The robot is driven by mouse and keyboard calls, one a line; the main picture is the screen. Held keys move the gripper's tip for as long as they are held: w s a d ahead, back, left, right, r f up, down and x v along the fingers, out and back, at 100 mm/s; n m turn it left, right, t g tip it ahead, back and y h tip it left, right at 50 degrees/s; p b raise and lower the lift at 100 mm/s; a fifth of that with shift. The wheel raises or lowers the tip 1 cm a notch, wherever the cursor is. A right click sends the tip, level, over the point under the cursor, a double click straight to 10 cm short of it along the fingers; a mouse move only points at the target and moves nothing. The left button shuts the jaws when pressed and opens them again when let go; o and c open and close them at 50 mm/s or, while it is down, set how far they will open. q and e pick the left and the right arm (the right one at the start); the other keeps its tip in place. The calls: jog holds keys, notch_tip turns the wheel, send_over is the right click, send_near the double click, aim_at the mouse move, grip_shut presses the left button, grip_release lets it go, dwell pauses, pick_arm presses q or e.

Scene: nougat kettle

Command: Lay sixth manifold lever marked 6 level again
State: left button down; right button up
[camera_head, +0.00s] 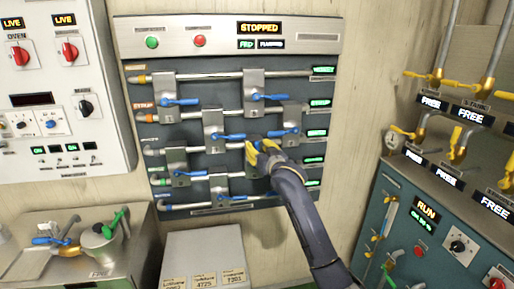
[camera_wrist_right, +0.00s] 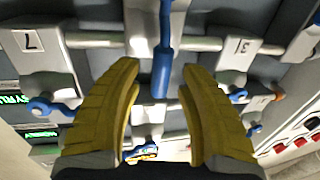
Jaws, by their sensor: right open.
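The grey manifold panel (camera_head: 220,128) shows in the head view with several silver valve blocks and blue levers. My right gripper (camera_head: 260,149) has yellow fingers and is at the panel's lower middle, covering part of a valve block. In the right wrist view, a blue lever (camera_wrist_right: 162,68) stands crosswise to its silver pipe, between the open fingers (camera_wrist_right: 160,85), with a gap on both sides. Its number is not visible, so I cannot confirm that it is lever 6. Neighbouring blocks marked 7 (camera_wrist_right: 36,50) and 3 (camera_wrist_right: 240,50) flank it. My left gripper is out of view.
Other blue levers (camera_head: 180,101) lie near the gripper on the panel. A sign above reads STOPPED (camera_head: 260,28). A white control box (camera_head: 60,90) is at the left, a teal cabinet (camera_head: 425,225) at the right, and a pale box (camera_head: 205,255) below.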

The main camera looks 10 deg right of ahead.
jog(key=shift+w, duration=0.35)
jog(key=shift+o, duration=0.3)
grip_shut()
